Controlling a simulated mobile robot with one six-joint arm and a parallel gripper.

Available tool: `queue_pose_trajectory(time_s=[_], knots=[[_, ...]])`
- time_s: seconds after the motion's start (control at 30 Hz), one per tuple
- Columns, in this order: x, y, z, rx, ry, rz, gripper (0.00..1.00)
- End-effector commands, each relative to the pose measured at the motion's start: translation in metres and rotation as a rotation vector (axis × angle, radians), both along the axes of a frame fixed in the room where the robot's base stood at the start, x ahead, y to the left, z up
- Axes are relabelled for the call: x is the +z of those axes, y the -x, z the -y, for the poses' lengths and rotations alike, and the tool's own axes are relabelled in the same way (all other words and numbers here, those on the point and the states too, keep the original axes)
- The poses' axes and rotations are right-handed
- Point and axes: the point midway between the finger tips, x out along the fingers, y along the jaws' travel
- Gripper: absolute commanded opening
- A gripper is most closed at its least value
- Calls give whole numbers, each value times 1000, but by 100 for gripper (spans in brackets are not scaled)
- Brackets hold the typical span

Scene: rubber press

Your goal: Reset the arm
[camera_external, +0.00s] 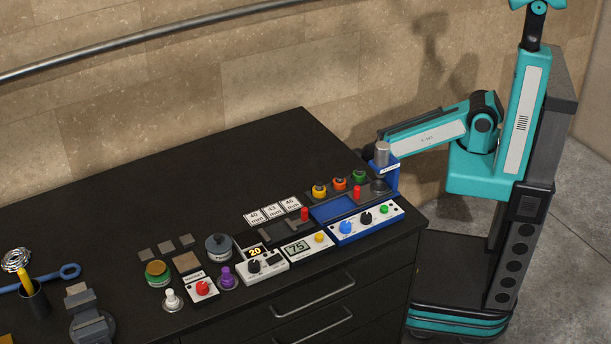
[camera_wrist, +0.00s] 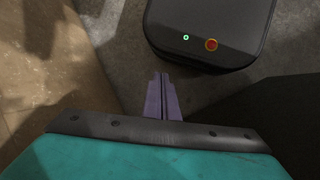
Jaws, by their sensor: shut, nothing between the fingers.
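My gripper (camera_wrist: 161,77) shows in the wrist view as two purple-grey fingers side by side, shut with nothing between them. They are over a grey floor and short of a dark rounded body with a green light and a red button. My teal arm (camera_external: 425,138) is at the right of the external view, with a link reaching left toward the back right corner of the bench. The fingers cannot be made out in the external view. A blue press (camera_external: 387,172) with a silver cylinder stands near that link; whether they touch is unclear.
The dark bench (camera_external: 220,180) carries several control boxes, coloured knobs and label plates along its right front. A vise (camera_external: 88,318) and a cup with tools (camera_external: 33,298) stand at left. The bench's back is clear. A tan wall (camera_external: 200,80) with a metal rail rises behind.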

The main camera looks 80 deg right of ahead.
Motion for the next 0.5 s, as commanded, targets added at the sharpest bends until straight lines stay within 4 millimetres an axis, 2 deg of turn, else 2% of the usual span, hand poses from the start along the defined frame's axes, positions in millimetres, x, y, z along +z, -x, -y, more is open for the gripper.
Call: queue_pose_trajectory(time_s=[0.03,0.2,0.4,0.5], knots=[[-20,10,-5,-13,-16,-12,0],[-66,41,-22,-66,-75,-36,0],[-113,76,-42,-132,-132,-63,0],[-127,88,-48,-158,-152,-71,0]])
